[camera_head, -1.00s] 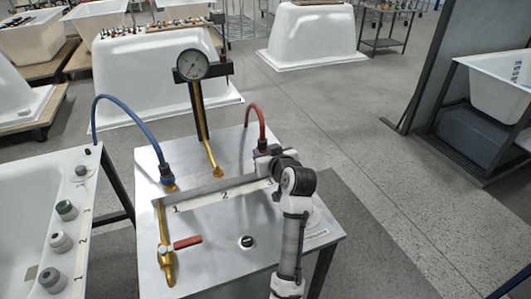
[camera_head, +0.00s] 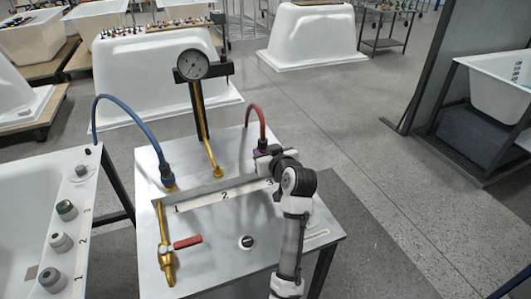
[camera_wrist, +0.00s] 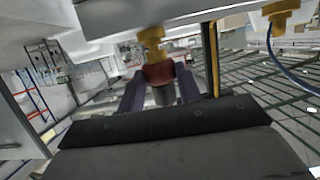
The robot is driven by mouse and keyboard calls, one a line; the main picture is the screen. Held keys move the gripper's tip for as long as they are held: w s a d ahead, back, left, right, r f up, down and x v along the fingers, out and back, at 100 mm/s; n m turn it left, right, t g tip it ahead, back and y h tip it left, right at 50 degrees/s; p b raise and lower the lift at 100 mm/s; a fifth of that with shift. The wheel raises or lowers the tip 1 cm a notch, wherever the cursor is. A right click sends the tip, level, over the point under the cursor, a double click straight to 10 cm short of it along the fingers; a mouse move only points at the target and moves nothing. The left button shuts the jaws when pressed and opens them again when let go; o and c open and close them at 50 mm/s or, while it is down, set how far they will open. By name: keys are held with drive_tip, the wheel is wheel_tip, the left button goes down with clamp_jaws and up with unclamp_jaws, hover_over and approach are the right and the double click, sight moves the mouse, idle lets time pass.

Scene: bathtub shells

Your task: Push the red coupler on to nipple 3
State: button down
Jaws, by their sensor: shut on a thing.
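The red hose (camera_head: 262,122) arches down to the coupler at my gripper (camera_head: 268,160) by the mark 3, where the gripper hides the coupler's lower part. In the wrist view my gripper (camera_wrist: 160,92) is shut on the red coupler (camera_wrist: 158,74), one finger on each side. A brass nipple (camera_wrist: 152,40) lines up with the coupler's end, close against it; I cannot tell how far the coupler sits on it. Nipple 3 is hidden in the head view. Nipple 2 (camera_head: 217,172) is bare brass. The blue hose's coupler (camera_head: 167,174) sits at nipple 1.
The metal bench (camera_head: 210,245) carries a numbered strip (camera_head: 222,195), a pressure gauge (camera_head: 192,64) on a post, and a brass valve with a red handle (camera_head: 187,242). A white tub (camera_head: 25,215) with several grey and green knobs stands at left. The bench's front middle is mostly clear.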

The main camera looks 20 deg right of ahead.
drive_tip(key=shift+s+d+f, duration=0.1)
drive_tip(key=shift+s+f, duration=0.05)
drive_tip(key=shift+f, duration=0.1)
drive_tip(key=c, duration=0.9)
unclamp_jaws()
drive_tip(key=shift+f, duration=0.1)
